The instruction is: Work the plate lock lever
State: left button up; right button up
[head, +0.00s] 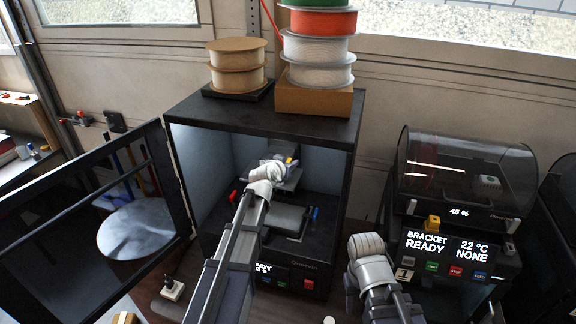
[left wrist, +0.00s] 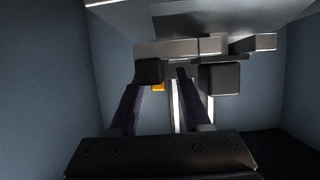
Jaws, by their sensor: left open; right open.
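My left gripper (head: 286,177) is inside the open black printer enclosure (head: 200,112), near the print head. In the left wrist view its two dark fingers (left wrist: 161,80) stand apart with nothing held between them. A small orange part (left wrist: 158,87) shows beyond, between the fingertips. A grey build plate (head: 284,219) lies below the gripper. A small red part (head: 234,196) is left of the plate and a small blue part (head: 315,214) is right of it. I cannot tell which part is the plate lock lever. My right arm ends in front of the second printer, its fingers hidden.
The enclosure's dark door (head: 82,222) hangs open at the left. Filament spools (head: 237,65) stand on the enclosure roof, with a taller stack (head: 318,62) on a cardboard box. A second printer (head: 467,180) with a clear cover stands at the right.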

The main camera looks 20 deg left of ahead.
pick_arm(q)
jog(key=shift+s, duration=0.1)
grip_shut()
dwell(0.5)
